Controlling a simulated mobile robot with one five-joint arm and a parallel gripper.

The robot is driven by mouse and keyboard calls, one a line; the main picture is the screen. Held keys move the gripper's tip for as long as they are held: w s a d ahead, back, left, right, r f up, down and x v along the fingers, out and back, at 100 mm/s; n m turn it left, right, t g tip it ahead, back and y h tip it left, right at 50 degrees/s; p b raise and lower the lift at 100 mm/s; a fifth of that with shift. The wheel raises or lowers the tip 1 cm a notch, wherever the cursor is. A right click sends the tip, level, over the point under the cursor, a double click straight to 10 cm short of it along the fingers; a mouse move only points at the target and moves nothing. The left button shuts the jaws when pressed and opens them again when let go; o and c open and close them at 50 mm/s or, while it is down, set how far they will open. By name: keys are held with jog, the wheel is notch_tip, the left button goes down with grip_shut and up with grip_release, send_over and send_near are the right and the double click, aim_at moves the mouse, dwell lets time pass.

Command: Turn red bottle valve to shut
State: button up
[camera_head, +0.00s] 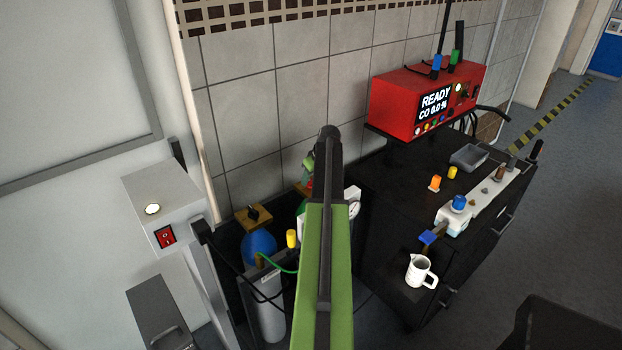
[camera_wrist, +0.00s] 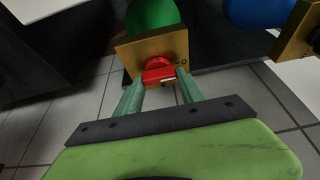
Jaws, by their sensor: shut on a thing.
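The red valve (camera_wrist: 158,69) is a small red knob on the front of a brass block (camera_wrist: 128,52), with a green bottle (camera_wrist: 152,14) behind it in the wrist view. My gripper (camera_wrist: 159,77) has its two pale green fingers on either side of the red knob, shut on it. A white mark shows on the knob's lower edge. In the head view my green arm covers most of this bottle. A bit of red (camera_head: 309,183) shows beside the arm near my gripper.
A blue bottle (camera_head: 258,246) with a brass block and black knob (camera_head: 253,213) stands to the left. A white gauge (camera_head: 353,208) is right of my arm. The tiled wall is close behind.

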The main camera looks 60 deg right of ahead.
jog(key=shift+m, duration=0.3)
jog(key=m+g+h, duration=0.1)
jog(key=m, duration=0.2)
jog(key=shift+a+m+h, duration=0.1)
jog(key=shift+m+h, duration=0.2)
jog(key=shift+m, duration=0.1)
jog(key=m+g+h, duration=0.1)
jog(key=m, duration=0.3)
jog(key=shift+w+m, duration=0.1)
jog(key=shift+m, duration=0.2)
jog(key=m+g, duration=0.2)
jog(key=m, duration=0.2)
jog(key=shift+h, duration=0.3)
jog(key=m+g, duration=0.1)
jog(key=m, duration=0.3)
jog(key=shift+m+g, duration=0.3)
jog(key=shift+g, duration=0.1)
jog(key=shift+m, duration=0.3)
jog(key=o, duration=1.4)
jog(key=shift+c, duration=0.2)
